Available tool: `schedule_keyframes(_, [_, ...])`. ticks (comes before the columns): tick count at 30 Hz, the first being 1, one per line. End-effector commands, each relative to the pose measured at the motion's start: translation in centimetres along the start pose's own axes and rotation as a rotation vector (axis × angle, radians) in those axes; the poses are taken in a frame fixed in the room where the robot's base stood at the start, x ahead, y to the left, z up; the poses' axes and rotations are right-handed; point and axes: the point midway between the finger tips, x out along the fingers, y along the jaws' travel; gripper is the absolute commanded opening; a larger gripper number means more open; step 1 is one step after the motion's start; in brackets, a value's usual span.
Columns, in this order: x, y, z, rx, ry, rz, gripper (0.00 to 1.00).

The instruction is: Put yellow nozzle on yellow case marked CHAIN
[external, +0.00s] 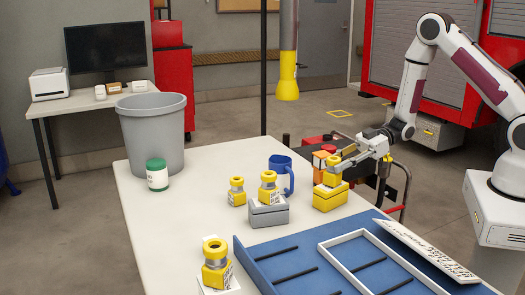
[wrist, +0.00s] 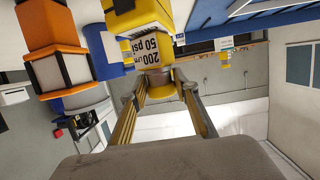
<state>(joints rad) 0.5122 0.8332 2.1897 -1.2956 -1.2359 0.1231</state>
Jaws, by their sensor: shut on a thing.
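The yellow case (external: 330,201) stands near the table's far right edge. It also shows in the wrist view (wrist: 130,14) at the top; its CHAIN marking is not readable. My gripper (external: 342,166) is shut on a yellow nozzle (external: 332,179) directly above this case. In the wrist view my gripper's two fingers (wrist: 160,90) close around the nozzle's yellow end, and the nozzle's white label (wrist: 141,50) reads 200 and 50 psi. The nozzle looks upright, with its base at the case top. I cannot tell whether it fully rests there.
A nozzle (external: 269,181) stands on a grey case (external: 268,215); another nozzle (external: 236,191) stands left of it. A further nozzle (external: 215,252) is at the front. A blue mug (external: 283,172), green-lidded jar (external: 157,175), grey bin (external: 152,135) and blue tray (external: 258,253) are nearby.

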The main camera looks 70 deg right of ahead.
Motion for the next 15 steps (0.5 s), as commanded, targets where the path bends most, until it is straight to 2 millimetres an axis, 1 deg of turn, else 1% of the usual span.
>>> schedule_keyframes(7, [0.09,0.01,0.25,0.000,0.001,0.000,0.02])
schedule_keyframes(8, [0.08,0.00,0.26,0.000,0.000,0.000,0.38])
schedule_keyframes(9, [0.08,0.00,0.25,0.000,0.000,0.000,0.47])
schedule_keyframes(15, [0.08,0.00,0.24,0.000,0.000,0.000,0.47])
